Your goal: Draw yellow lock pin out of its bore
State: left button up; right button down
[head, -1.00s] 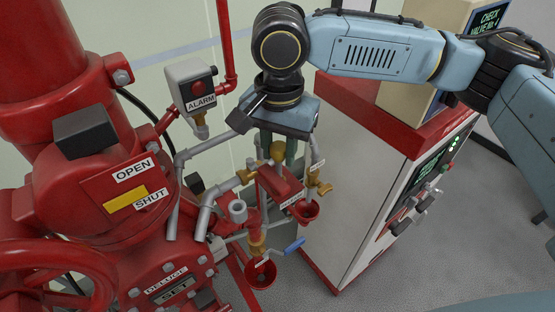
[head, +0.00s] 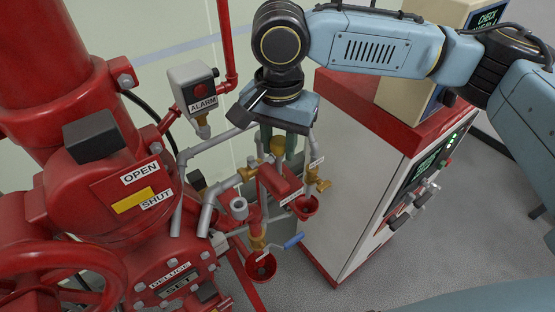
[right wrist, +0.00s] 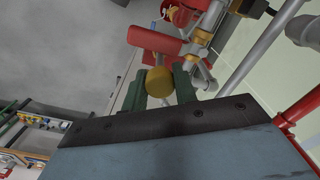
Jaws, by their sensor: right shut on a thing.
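The yellow lock pin shows as a round yellow knob (head: 278,146) just above a red block (head: 281,181) among the grey pipes, in the middle of the head view. In the right wrist view the knob (right wrist: 160,81) sits between the two green fingers. My right gripper (head: 278,142) points down from above and is shut on the knob. The pin's shank and its bore are mostly hidden, so I cannot tell how deep the pin sits. My left gripper is not in view.
Red cups (head: 261,266) and a blue-handled valve (head: 293,241) sit below the pin. The ALARM box (head: 194,88) and a large red valve body (head: 110,190) stand to the left. A red-and-white cabinet (head: 350,170) stands close on the right.

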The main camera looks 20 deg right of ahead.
jog(key=shift+r+p, duration=1.05)
jog(key=shift+p, duration=0.25)
jog(key=shift+r+p, duration=0.45)
jog(key=shift+r, duration=1.8)
